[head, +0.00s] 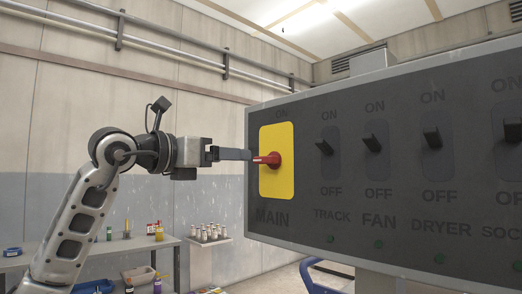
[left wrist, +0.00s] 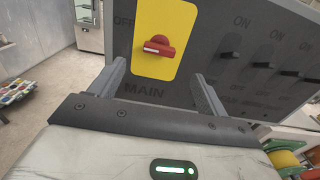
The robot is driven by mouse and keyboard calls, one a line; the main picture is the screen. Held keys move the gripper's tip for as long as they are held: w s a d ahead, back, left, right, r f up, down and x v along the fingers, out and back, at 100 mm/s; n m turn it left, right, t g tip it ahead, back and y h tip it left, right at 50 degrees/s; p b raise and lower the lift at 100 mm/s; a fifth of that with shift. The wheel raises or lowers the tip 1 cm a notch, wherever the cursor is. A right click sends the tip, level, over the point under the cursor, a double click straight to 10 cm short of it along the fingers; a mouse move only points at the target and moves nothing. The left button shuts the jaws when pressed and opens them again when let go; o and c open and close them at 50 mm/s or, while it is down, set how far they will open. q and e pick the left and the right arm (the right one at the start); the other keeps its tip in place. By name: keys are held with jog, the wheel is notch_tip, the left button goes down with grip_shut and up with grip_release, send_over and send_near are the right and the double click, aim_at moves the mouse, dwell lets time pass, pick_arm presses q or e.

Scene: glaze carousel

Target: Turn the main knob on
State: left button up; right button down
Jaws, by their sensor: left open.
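The main knob (head: 267,160) is a red handle on a yellow plate (head: 281,178) at the left end of the dark panel. Its handle lies level. In the left wrist view the knob (left wrist: 157,48) has a white mark at its left end, toward the word OFF. My left gripper (head: 249,154) is in front of the panel, close to the knob. In the left wrist view its two fingers (left wrist: 160,80) are spread wide, with the knob between and beyond them; they look clear of it. My right gripper is in neither view.
To the right on the panel (head: 350,215) are black switches: TRACK (head: 325,147), FAN (head: 373,144), DRYER (head: 433,138) and one more cut off by the edge. A bench (head: 110,255) and a rack of bottles (head: 209,234) stand along the left wall, behind my arm.

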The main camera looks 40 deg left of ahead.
aim_at(262, 158)
pick_arm(q)
jog(key=w+p, duration=0.1)
jog(key=w, duration=0.2)
jog(key=w+p, duration=0.1)
jog(key=w, duration=0.2)
jog(key=w+d+p, duration=0.1)
jog(key=w+p, duration=0.1)
jog(key=w, duration=0.2)
jog(key=shift+a, duration=0.1)
jog(key=c, duration=1)
